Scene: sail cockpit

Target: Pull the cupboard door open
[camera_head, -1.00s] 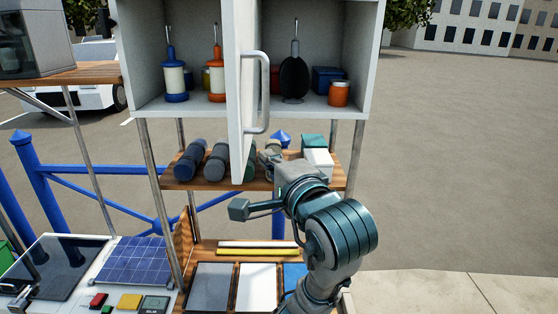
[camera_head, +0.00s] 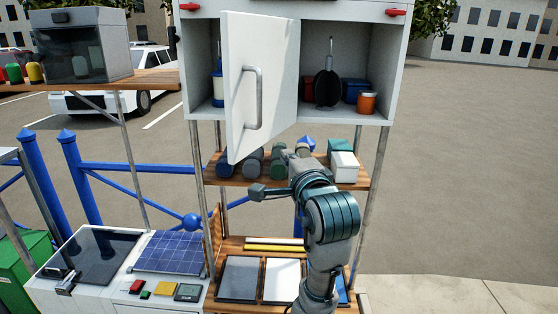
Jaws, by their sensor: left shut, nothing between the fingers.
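The white cupboard (camera_head: 393,60) stands on metal legs. Its door (camera_head: 280,75) is partly open, with its free left edge swung out towards me. The grey bar handle (camera_head: 253,97) is on the door's outer face, near that edge. The door covers most of the left compartment; the right compartment is open to view. My left gripper (camera_head: 298,153) is below the door and right of the handle, apart from it, in front of the wooden shelf. It is shut and empty, its fingertips partly hidden by my wrist. My right gripper is not in view.
Dark rolls (camera_head: 250,164) and a white box (camera_head: 344,167) sit on the shelf (camera_head: 235,183) under the cupboard. A pan (camera_head: 327,87) and an orange jar (camera_head: 367,102) stand in the right compartment. A solar panel (camera_head: 170,252) lies lower left. Open pavement is at right.

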